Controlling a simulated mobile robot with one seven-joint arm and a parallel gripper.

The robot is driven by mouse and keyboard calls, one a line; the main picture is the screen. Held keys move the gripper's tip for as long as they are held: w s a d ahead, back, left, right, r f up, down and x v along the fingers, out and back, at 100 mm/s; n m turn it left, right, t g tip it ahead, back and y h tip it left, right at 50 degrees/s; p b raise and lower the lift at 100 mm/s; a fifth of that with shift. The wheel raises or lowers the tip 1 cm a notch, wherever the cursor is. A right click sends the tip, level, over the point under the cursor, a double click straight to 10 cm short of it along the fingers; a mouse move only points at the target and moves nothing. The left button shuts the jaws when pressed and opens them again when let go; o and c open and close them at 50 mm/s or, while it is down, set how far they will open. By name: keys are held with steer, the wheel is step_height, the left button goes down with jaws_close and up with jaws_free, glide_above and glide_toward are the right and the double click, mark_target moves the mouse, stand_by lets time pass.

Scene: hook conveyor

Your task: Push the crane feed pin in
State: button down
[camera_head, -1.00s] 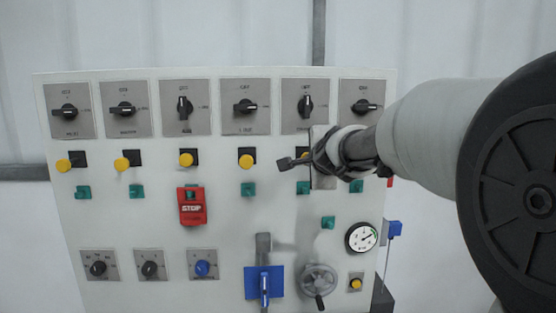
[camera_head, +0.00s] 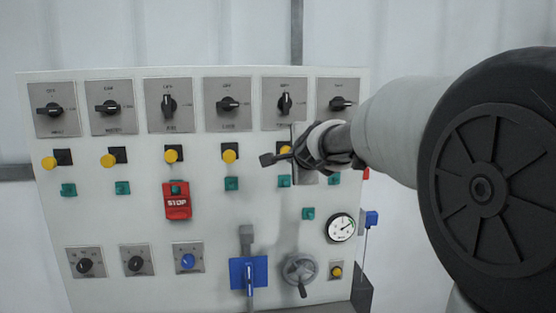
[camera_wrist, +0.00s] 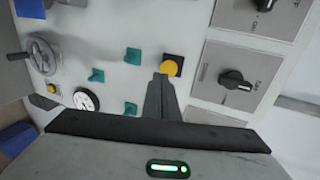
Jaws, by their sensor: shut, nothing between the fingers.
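A row of yellow round knobs on black square plates runs across the panel (camera_head: 110,230). I cannot read a label that names the crane feed pin.
Rotary switches (camera_head: 167,105) line the top; green knobs (camera_head: 232,184) sit below the yellow ones. A red STOP cover (camera_head: 177,201), blue lever (camera_head: 249,272), handwheel (camera_head: 300,269) and gauge (camera_head: 340,228) are lower down. The wall behind is plain.

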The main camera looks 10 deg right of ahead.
steer(key=v, duration=0.9)
steer(key=shift+r, duration=0.15)
